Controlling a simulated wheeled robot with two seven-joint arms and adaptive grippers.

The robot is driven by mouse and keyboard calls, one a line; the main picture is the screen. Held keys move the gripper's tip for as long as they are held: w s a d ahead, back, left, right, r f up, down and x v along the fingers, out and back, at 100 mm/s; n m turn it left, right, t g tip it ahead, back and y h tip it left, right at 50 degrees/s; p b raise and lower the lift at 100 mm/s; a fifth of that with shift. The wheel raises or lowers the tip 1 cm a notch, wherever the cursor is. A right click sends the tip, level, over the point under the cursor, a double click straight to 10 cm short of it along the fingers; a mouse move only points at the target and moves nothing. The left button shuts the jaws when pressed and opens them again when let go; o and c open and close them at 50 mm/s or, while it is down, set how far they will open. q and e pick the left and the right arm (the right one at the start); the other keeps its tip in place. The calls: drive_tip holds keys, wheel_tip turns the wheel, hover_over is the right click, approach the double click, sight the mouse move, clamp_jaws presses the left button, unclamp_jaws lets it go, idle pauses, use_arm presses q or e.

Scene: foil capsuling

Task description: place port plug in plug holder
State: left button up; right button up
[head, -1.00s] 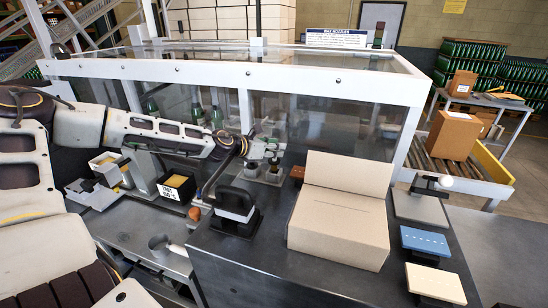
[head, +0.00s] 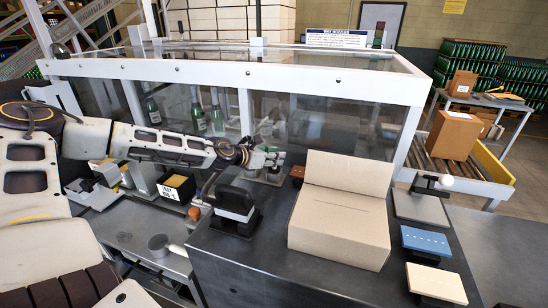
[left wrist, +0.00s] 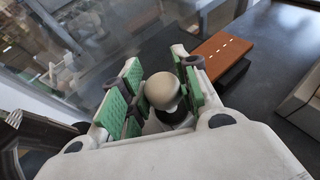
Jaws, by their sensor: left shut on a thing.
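My left gripper (head: 262,158) reaches over the dark bench beside the glass wall. In the left wrist view its green-padded fingers (left wrist: 160,88) are shut on a pale round-headed plug (left wrist: 163,91), seen from above. A light base shows beneath the plug; whether the plug sits in it or hangs above it cannot be told. In the head view the fingers hide the plug, and a small grey holder base (head: 268,179) shows just below them. My right gripper is not in view.
An open cardboard box (head: 338,232) stands farther right. A black stand (head: 235,211) is in front. Glass panels (head: 320,125) rise behind, with green bottles (head: 198,118) inside.

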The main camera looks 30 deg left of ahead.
use_arm(q)
drive_tip(key=shift+f, duration=0.1)
idle(0.3)
drive_tip(key=o, duration=1)
drive_tip(key=shift+o, duration=0.2)
drive_tip(key=shift+r, duration=0.2)
drive_tip(key=shift+s+a, duration=0.1)
drive_tip(key=shift+s, duration=0.05)
drive_tip(key=shift+p+v, duration=0.75)
drive_tip(key=shift+v, duration=0.2)
drive_tip(key=shift+s+r, duration=0.25)
drive_tip(key=shift+s, duration=0.05)
drive_tip(key=shift+p+v, duration=1)
drive_tip(key=shift+v, duration=0.5)
drive_tip(key=shift+v, duration=1.4)
